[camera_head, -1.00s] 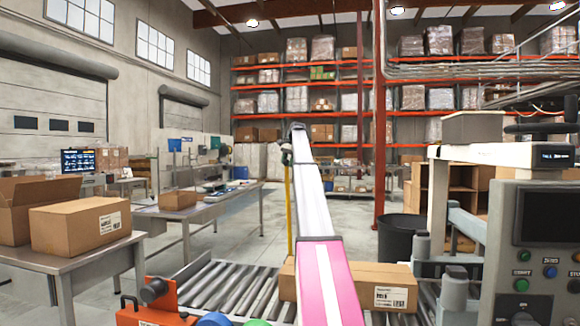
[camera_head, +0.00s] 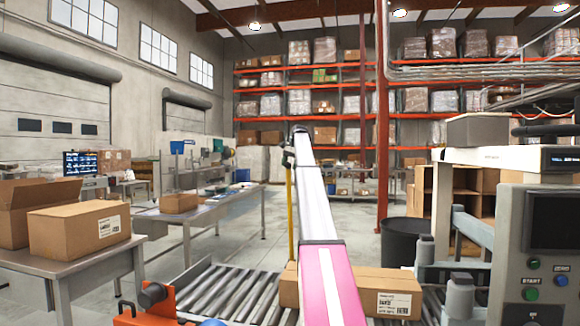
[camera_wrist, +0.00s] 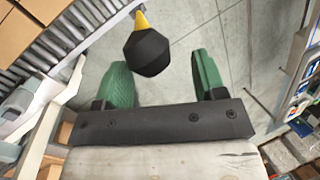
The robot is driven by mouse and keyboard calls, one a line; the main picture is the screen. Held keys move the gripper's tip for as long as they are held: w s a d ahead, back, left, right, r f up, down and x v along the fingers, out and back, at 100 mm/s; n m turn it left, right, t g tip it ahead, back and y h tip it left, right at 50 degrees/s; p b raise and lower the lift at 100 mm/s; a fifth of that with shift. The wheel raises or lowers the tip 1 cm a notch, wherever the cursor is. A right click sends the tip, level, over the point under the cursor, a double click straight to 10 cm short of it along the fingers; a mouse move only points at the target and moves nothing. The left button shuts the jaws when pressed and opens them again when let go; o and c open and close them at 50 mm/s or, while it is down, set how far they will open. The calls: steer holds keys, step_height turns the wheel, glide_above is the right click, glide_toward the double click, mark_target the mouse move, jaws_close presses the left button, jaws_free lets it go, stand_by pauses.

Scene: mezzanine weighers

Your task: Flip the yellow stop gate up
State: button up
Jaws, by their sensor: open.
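The yellow stop gate (camera_head: 290,213) shows in the head view as a thin yellow bar rising from the far side of the roller conveyor, just left of my arm. In the wrist view its black faceted knob (camera_wrist: 148,54) sits on a short visible piece of yellow bar. My gripper (camera_wrist: 160,68) has two green fingers, spread apart and empty. The knob lies at the fingertips, between them in the picture and closer to the left finger. I cannot tell its exact depth or whether it touches. In the head view my arm's far end hides most of the gripper.
The roller conveyor (camera_head: 236,292) crosses the front, with a cardboard box (camera_head: 388,290) on it partly behind my arm. A grey control console (camera_head: 540,240) stands at right and a black bin (camera_head: 404,243) beyond the conveyor. A table with boxes (camera_head: 75,272) is at left.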

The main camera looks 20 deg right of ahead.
steer(key=v, duration=1)
steer(key=shift+d+r, duration=0.15)
steer(key=shift+r, duration=0.2)
